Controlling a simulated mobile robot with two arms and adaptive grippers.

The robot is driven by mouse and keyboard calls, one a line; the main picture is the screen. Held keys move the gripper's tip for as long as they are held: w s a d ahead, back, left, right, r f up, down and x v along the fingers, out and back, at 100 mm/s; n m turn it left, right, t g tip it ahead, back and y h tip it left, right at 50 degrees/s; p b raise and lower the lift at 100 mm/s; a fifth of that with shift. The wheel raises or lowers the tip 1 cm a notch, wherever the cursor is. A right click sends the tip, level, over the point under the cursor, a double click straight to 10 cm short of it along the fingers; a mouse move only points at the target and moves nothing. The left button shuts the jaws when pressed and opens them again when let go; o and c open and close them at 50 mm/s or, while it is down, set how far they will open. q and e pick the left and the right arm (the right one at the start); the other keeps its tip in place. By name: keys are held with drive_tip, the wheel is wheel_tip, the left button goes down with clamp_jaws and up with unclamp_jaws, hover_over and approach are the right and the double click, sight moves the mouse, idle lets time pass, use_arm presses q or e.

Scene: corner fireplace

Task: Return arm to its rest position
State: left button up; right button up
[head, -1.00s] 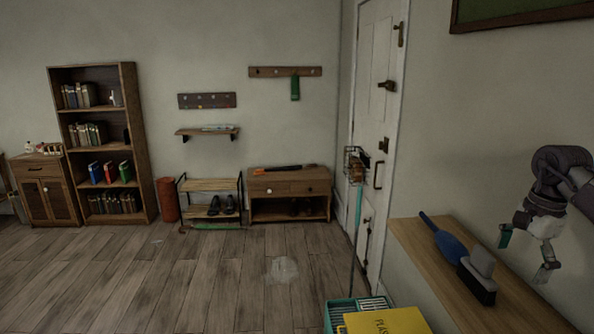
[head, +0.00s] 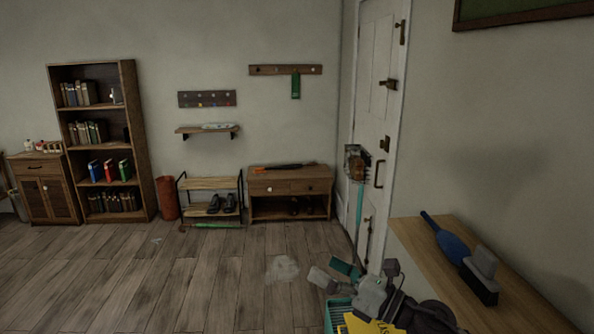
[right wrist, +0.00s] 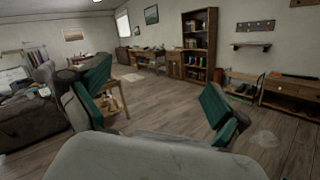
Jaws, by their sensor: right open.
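My right gripper (head: 333,276) is at the bottom of the head view, low in front of the yellow box and the teal crate. Its fingers are apart and nothing is between them. In the right wrist view the two teal-padded fingers (right wrist: 158,100) are spread wide, facing the room, with only floor and furniture beyond. My right arm (head: 405,308) reaches in from the bottom and covers part of the yellow box. My left gripper does not show.
A teal crate (head: 338,316) and a yellow box (head: 358,324) lie under my arm. The floor (head: 200,280) at left is largely clear.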

drive_tip(key=s+d+f+m+t+h, duration=0.1)
drive_tip(key=s+d+f+m+h, duration=0.35)
drive_tip(key=m, duration=0.65)
drive_tip(key=s+d+f+m+t+h, duration=0.1)
drive_tip(key=d+f+m+t+h, duration=0.1)
drive_tip(key=d+f+m+h, duration=0.6)
drive_tip(key=s+d+f+m+t+h, duration=0.1)
drive_tip(key=s+f+m+h, duration=0.3)
drive_tip(key=m, duration=0.9)
drive_tip(key=s+d+f+m+g, duration=0.1)
drive_tip(key=s+f+m+g, duration=0.45)
drive_tip(key=s, duration=0.65)
drive_tip(key=s+d+f+m+g, duration=0.1)
drive_tip(key=s+f+m+g, duration=0.45)
drive_tip(key=s, duration=0.65)
wheel_tip(320, 180, down, 26)
drive_tip(key=s+n+g, duration=0.1)
drive_tip(key=n+g, duration=0.1)
drive_tip(key=s+d+f+b, duration=0.1)
drive_tip(key=s+d+f, duration=0.1)
drive_tip(key=s+f, duration=1.5)
drive_tip(key=shift+d+f+n+g, duration=0.3)
drive_tip(key=shift+f+g, duration=0.1)
drive_tip(key=shift+f, duration=0.3)
